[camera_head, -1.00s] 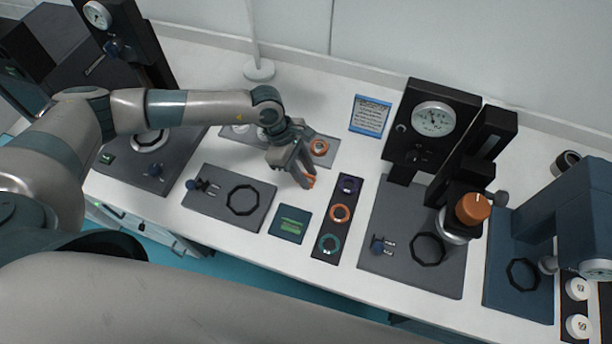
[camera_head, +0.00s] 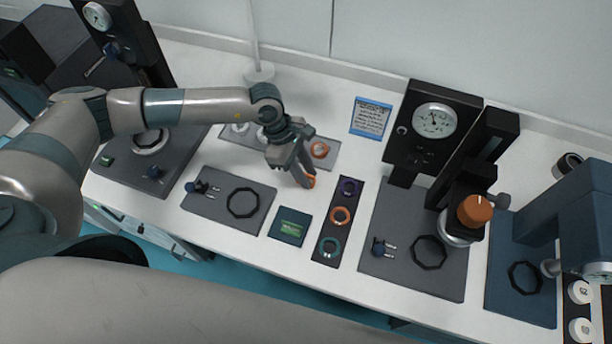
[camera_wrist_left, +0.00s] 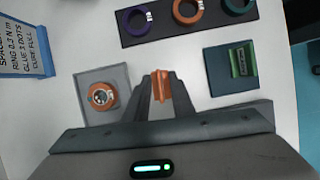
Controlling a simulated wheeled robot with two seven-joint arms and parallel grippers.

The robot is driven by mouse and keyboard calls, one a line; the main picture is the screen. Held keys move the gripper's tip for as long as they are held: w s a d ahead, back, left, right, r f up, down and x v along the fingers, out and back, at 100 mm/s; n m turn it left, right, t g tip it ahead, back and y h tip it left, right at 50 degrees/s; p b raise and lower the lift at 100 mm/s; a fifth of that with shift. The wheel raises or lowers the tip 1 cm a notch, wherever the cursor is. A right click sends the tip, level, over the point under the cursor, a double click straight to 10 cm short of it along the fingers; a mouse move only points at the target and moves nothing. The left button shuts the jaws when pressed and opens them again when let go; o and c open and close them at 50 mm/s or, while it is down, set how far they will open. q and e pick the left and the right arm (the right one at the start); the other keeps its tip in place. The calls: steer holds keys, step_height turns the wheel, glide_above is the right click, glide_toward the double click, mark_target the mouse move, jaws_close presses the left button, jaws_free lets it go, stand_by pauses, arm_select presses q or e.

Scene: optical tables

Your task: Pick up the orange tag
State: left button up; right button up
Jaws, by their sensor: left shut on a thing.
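The orange tag (camera_wrist_left: 161,86) stands between the two fingertips of my left gripper (camera_wrist_left: 160,92) in the left wrist view, with a finger on each side. In the head view, my left gripper (camera_head: 306,178) points down at the white tabletop, left of the dark ring strip, and a bit of the orange tag (camera_head: 310,182) shows at its tips. The gripper is shut on the tag. The fingers hide part of it, and I cannot tell whether it touches the table. My right gripper is not in view.
A dark strip (camera_head: 325,249) with purple, orange and teal rings lies right of the gripper. A teal square with a green piece (camera_head: 290,226) lies in front. A grey plate (camera_head: 329,162) with another orange ring is behind. Dial instruments (camera_head: 434,121) stand to the right.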

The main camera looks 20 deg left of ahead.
mark_target(313, 177)
arm_select(q)
steer(key=shift+r+b, duration=0.35)
steer(key=shift+s+d+r+b, duration=0.1)
steer(key=shift+d+r+b, duration=0.15)
steer(key=shift+r+b, duration=0.3)
steer(key=shift+s+d+r+b, duration=0.1)
steer(key=shift+d+r+b, duration=0.15)
steer(key=shift+r, duration=0.35)
steer(key=s+d+r+b, duration=0.3)
steer(key=d+r+b, duration=0.2)
steer(key=d, duration=0.5)
steer(key=shift+s+r, duration=0.15)
steer(key=shift+r, duration=0.8)
steer(key=shift+d, duration=0.1)
